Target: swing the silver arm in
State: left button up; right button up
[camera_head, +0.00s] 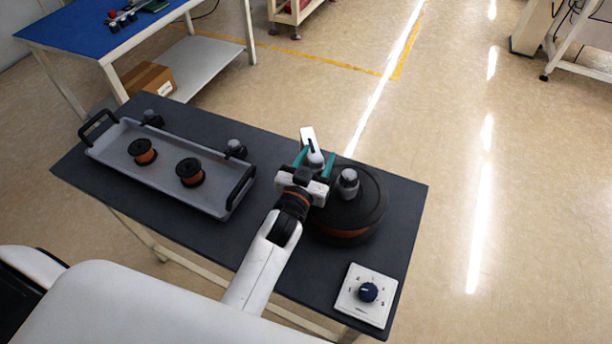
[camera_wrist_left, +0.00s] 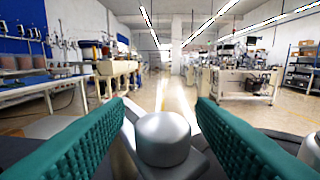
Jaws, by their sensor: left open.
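A rounded silver knob (camera_head: 315,158) sits on the arm. My left gripper (camera_head: 315,163) is open, with its green fingers on either side of the knob. In the left wrist view the knob (camera_wrist_left: 163,138) is between the two green pads, with a visible gap on each side. The gripper body hides part of the arm. My right gripper is not in view.
A second grey knob (camera_head: 348,180) stands on the bowl's top, close right of my gripper. A grey tray (camera_head: 125,180) with two dark-and-orange spools is at the left. A white dial box (camera_head: 367,294) sits at the front right. The table's middle between tray and bowl is clear.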

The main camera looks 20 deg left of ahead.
pick_arm(q)
jog(key=s+b, duration=0.1)
jog(key=s, duration=0.9)
jog(key=shift+a, duration=0.2)
